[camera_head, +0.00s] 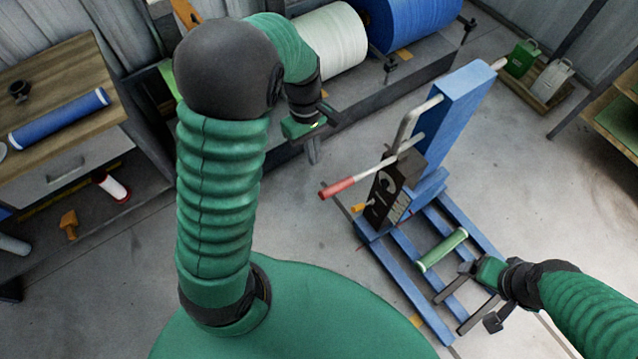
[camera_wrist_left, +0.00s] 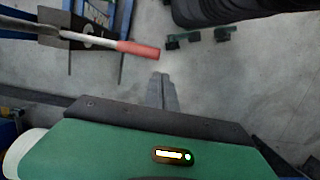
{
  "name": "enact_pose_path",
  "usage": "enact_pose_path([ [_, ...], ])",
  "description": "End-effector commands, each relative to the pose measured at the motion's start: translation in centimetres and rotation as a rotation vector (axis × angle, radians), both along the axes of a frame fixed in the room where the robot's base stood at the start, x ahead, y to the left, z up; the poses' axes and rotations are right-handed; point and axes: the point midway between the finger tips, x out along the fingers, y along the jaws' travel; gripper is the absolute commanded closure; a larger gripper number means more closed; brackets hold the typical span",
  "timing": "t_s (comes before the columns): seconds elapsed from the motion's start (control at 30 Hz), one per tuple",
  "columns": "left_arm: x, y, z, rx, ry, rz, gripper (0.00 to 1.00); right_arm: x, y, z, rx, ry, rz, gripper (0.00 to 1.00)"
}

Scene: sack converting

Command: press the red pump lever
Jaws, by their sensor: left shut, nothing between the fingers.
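The red pump lever (camera_head: 337,188) is a red grip on a pale rod. It sticks out to the left from the blue lifting machine (camera_head: 459,110), tilted down toward the grip. In the left wrist view the red grip (camera_wrist_left: 138,49) lies just beyond the fingertips, slightly left. My left gripper (camera_head: 314,158) is shut and empty, above and left of the grip in the head view, with a visible gap between them. The left fingers also show in the left wrist view (camera_wrist_left: 163,92). My right gripper (camera_head: 462,311) is open and empty over the machine's blue base.
A green roll (camera_head: 443,250) lies across the blue base rails. A wooden bench (camera_head: 62,75) with a blue roll stands at left. White (camera_head: 333,42) and blue (camera_head: 412,20) rolls stand behind. Jugs (camera_head: 522,58) sit at back right. Floor left of the machine is clear.

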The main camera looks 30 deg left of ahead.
Motion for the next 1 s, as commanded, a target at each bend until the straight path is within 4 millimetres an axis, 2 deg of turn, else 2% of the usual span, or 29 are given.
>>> enact_pose_path([
  [0.4,-1.1,-1.6,-8.9,0.000,0.004,-0.002,1.00,0.0,0.0,-0.8,0.000,0.000,-0.001,0.18],
  [0.5,-1.3,-1.8,-10.5,0.000,0.003,-0.002,1.00,0.0,0.0,-0.9,0.000,0.000,-0.001,0.18],
  [0.7,-1.4,-2.2,-12.2,0.001,-0.001,-0.001,1.00,0.0,0.0,-1.0,0.000,0.000,0.000,0.18],
  [1.0,-1.4,-2.2,-12.3,0.000,-0.002,-0.002,1.00,0.0,0.0,-1.0,0.000,0.000,0.000,0.18],
])
